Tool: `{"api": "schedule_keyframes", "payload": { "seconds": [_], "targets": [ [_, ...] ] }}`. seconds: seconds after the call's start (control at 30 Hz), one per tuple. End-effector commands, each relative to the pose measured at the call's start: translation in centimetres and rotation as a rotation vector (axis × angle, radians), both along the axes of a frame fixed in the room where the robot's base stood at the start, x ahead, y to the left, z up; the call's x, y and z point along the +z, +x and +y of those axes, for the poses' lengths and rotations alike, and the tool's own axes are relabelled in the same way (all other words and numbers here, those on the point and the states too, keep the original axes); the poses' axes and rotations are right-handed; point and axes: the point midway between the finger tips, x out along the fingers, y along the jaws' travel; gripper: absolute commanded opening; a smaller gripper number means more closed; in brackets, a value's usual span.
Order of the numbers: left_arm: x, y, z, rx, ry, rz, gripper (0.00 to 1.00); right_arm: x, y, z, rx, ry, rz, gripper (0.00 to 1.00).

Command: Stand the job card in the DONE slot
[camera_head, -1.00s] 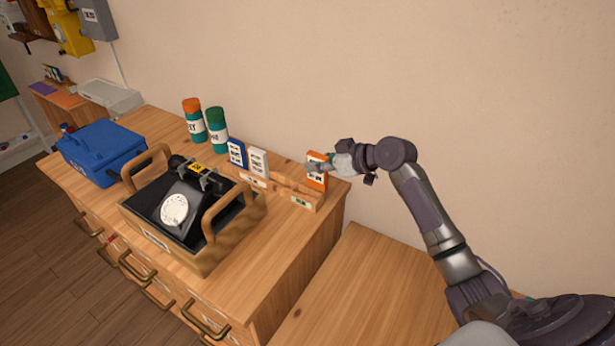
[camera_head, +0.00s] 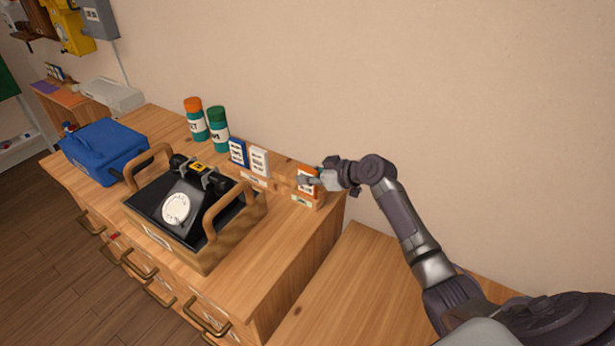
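The orange and white job card (camera_head: 303,186) stands about upright at the right end of the wooden card rack (camera_head: 279,187), just above the small label on that block. I cannot read the label at this size. My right gripper (camera_head: 314,181) reaches in from the right and appears shut on the card, its fingers covering part of the face. Whether the card's lower edge sits fully in the slot is hard to tell. A blue card (camera_head: 238,152) and a white card (camera_head: 259,162) stand in the left part of the rack. My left gripper is not in view.
A wooden carrier with handles (camera_head: 225,240) holds a black dial phone (camera_head: 178,206) in front of the rack. A blue toolbox (camera_head: 103,150) and two green canisters, one orange-topped (camera_head: 195,121) and one green-topped (camera_head: 218,130), stand further left. The wall is close behind.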

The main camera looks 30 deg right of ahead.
Motion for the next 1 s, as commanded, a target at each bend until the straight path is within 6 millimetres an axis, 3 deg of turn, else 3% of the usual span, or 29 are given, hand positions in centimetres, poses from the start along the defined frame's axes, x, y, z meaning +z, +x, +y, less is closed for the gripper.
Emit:
{"api": "schedule_keyframes", "payload": {
  "seconds": [0.03,0.17,0.53,1.0],
  "targets": [
    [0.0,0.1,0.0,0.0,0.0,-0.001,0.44,0.0,0.0,0.0,0.0,0.0,0.0,0.24],
    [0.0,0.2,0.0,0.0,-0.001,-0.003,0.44,0.0,0.0,0.0,0.0,-0.001,0.001,0.43],
    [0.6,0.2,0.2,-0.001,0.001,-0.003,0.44,0.6,-0.1,-0.1,-0.001,0.0,0.0,0.43],
    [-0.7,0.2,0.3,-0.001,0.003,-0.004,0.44,4.6,-7.1,-4.1,0.001,-0.005,0.001,0.43]
  ]
}}
